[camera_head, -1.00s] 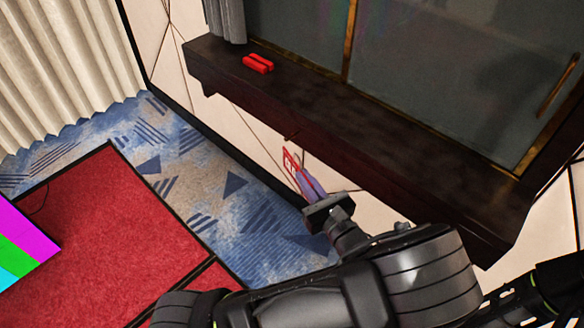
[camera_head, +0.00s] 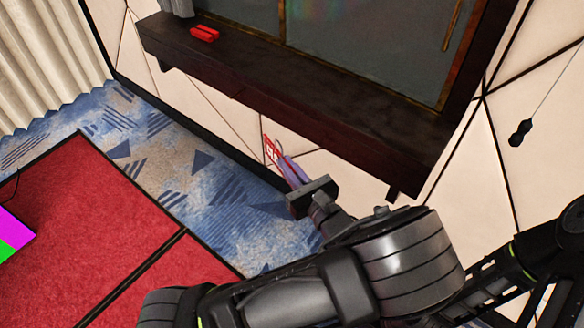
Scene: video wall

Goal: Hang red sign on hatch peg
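The red sign (camera_head: 271,149), a small flat piece with white markings, is at the tips of my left gripper (camera_head: 289,168). The gripper's purplish fingers appear closed on it. The sign is in front of the pale wall, below the dark ledge of the hatch (camera_head: 300,100); its gap to the wall is hard to judge. I cannot make out a peg for certain. My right gripper is not in view.
Two red pieces (camera_head: 204,33) lie on the ledge's left part. A dark object (camera_head: 519,134) hangs on a thin cord at the right. A red carpet (camera_head: 100,220) and patterned blue floor lie below left. A coloured panel (camera_head: 14,234) stands at the left edge.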

